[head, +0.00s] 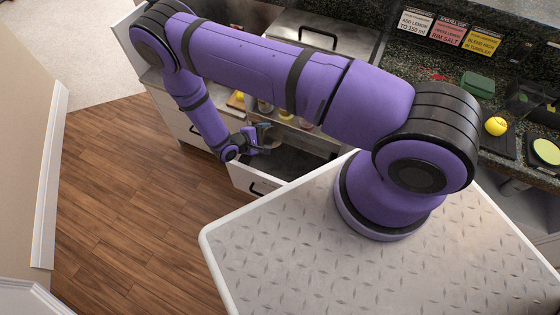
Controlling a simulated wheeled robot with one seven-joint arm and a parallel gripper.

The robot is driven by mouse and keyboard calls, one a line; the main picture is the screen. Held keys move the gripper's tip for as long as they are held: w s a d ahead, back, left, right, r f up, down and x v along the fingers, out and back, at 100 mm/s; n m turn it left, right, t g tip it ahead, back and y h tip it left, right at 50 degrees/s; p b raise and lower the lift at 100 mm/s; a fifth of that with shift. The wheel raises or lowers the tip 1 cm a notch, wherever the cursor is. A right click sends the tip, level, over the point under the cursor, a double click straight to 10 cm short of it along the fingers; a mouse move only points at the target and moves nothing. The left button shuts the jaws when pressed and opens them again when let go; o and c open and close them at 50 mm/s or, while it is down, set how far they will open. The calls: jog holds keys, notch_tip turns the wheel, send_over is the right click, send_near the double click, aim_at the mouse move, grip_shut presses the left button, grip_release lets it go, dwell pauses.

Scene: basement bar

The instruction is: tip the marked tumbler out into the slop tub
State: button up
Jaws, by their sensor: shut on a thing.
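My gripper (262,143) is small and far off in the head view, at the end of my purple arm, over the open drawer. It is shut on a greyish-brown, glass-like thing that looks like the tumbler (271,132). The mark on it, its contents and its exact tilt are too small to tell. I cannot make out the slop tub for certain; the drawer (262,181) below the gripper has a dark inside. My upper arm hides part of the counter beside it.
Several small jars and a yellow item (239,96) stand behind the gripper. On the right counter are a green box (477,84), a lemon (496,126) and a round yellow-topped thing (546,151). Three recipe cards (449,34) stand at the back. The wooden floor (130,200) is clear.

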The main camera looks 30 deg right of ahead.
aim_at(266, 142)
notch_tip(266, 142, down, 3)
jog(key=shift+f, duration=0.15)
jog(key=shift+w+f+n+g, duration=0.25)
jog(key=shift+f+n+g, duration=0.25)
jog(key=shift+n+g, duration=0.15)
jog(key=shift+w+r+b, duration=0.1)
jog(key=shift+r+b, duration=0.15)
jog(key=shift+b, duration=0.05)
jog(key=shift+n+g, duration=0.55)
jog(key=shift+n, duration=0.1)
jog(key=r, duration=0.7)
jog(key=w+r, duration=0.1)
jog(key=r, duration=0.2)
jog(key=shift+w+r, duration=0.1)
jog(key=shift+r, duration=0.3)
jog(key=shift+w+r+n+g+b, duration=0.15)
jog(key=shift+w+r+n+g, duration=0.1)
jog(key=shift+w+n+g, duration=0.3)
jog(key=shift+w+r+n+g+b, duration=0.15)
jog(key=shift+w+r+n+g, duration=0.1)
jog(key=shift+w+n+g, duration=0.25)
jog(key=shift+n+g+h, duration=0.3)
jog(key=shift+n+g, duration=0.25)
jog(key=shift+n, duration=0.1)
jog(key=shift+w+r, duration=0.2)
jog(key=shift+r, duration=0.7)
jog(key=shift+w+r, duration=0.25)
jog(key=shift+r, duration=0.6)
jog(key=shift+w+r, duration=0.2)
jog(key=shift+r, duration=0.7)
